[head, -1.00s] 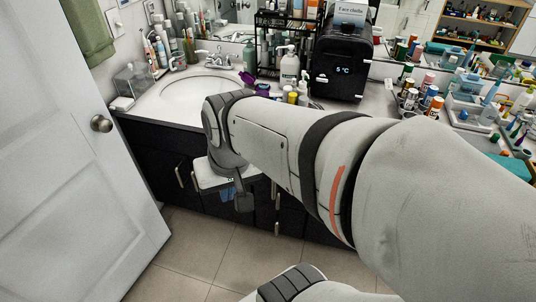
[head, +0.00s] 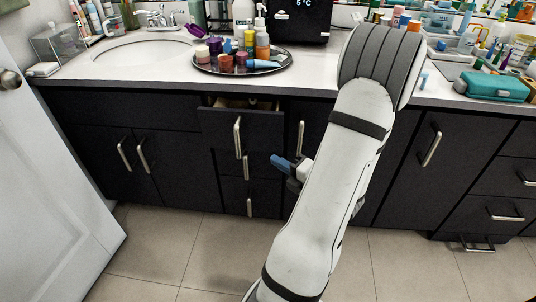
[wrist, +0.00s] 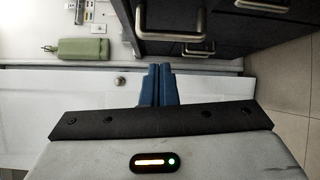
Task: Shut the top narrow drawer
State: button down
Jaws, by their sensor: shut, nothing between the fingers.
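The top narrow drawer (head: 262,128) is in the middle of the dark vanity in the head view. It stands partly out, with a gap above its front showing some of the inside, and has an upright silver handle (head: 238,138). My gripper (head: 279,162) is just below and right of the drawer front in the picture, with its blue fingers pointing left. In the wrist view the fingers (wrist: 157,84) are together and hold nothing. Dark fronts with silver handles (wrist: 172,49) lie above them there. I cannot tell whether the gripper touches the drawer.
More narrow drawers sit below, with cabinet doors (head: 90,160) on the left and a door (head: 425,165) on the right. A round tray (head: 285,68) of bottles stands on the counter above. A white room door (head: 55,190) stands at left. The tiled floor (head: 190,250) ahead is clear.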

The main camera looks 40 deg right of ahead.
jog(key=s+d+f+m+h, duration=0.2)
jog(key=d+f+m+h, duration=0.1)
jog(key=shift+m, duration=0.3)
jog(key=w+d+b, duration=0.1)
jog(key=w, duration=0.3)
jog(key=w+d+b, duration=0.1)
jog(key=w, duration=0.2)
jog(key=w+d+b, duration=0.1)
jog(key=w, duration=0.3)
jog(key=shift+w+d, duration=0.3)
jog(key=shift+w, duration=0.05)
jog(key=shift+w+d+r+b, duration=0.1)
jog(key=shift+w+d+b, duration=0.25)
jog(key=shift+d, duration=0.05)
